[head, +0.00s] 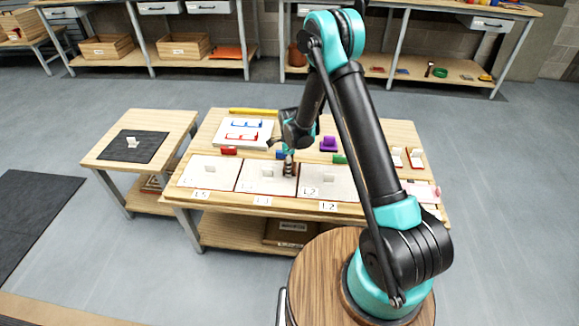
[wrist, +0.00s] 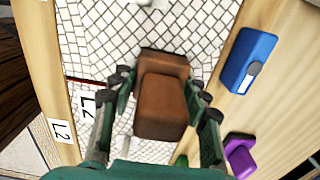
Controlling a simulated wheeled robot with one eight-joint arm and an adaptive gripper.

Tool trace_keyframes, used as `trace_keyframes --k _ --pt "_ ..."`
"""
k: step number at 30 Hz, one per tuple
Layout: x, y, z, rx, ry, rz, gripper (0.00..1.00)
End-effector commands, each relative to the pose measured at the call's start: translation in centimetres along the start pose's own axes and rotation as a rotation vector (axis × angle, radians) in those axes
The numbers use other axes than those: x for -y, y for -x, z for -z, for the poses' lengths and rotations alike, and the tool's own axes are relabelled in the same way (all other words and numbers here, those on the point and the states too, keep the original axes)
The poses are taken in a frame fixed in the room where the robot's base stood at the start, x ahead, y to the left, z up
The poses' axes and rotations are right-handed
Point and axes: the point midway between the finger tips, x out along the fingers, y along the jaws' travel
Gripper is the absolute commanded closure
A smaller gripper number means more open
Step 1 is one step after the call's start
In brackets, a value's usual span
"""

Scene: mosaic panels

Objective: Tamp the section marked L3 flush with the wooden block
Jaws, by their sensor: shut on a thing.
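My gripper (head: 289,172) is shut on the brown wooden block; in the wrist view the block (wrist: 162,105) sits between the two fingers. In the head view, the gripper is over the right part of the middle mosaic panel (head: 262,176). I cannot tell whether the block touches the panel. The label in front of this panel (head: 262,201) is too small to read surely, so I cannot confirm L3. A pale piece stands on the middle panel (head: 267,174). The right panel (head: 340,180), marked L2, shows in the wrist view beside the gripper.
The left panel (head: 208,173) also bears a small pale piece. A blue object (wrist: 248,61) and a purple one (wrist: 240,155) lie behind the panels. A white tray (head: 243,134) is at the back.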

Motion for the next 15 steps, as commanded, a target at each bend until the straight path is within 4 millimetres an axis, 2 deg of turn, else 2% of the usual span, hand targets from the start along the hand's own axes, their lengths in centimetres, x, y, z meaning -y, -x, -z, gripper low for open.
trace_keyframes --k 15 --pt "0.00 -0.57 0.00 0.000 0.000 0.000 0.83"
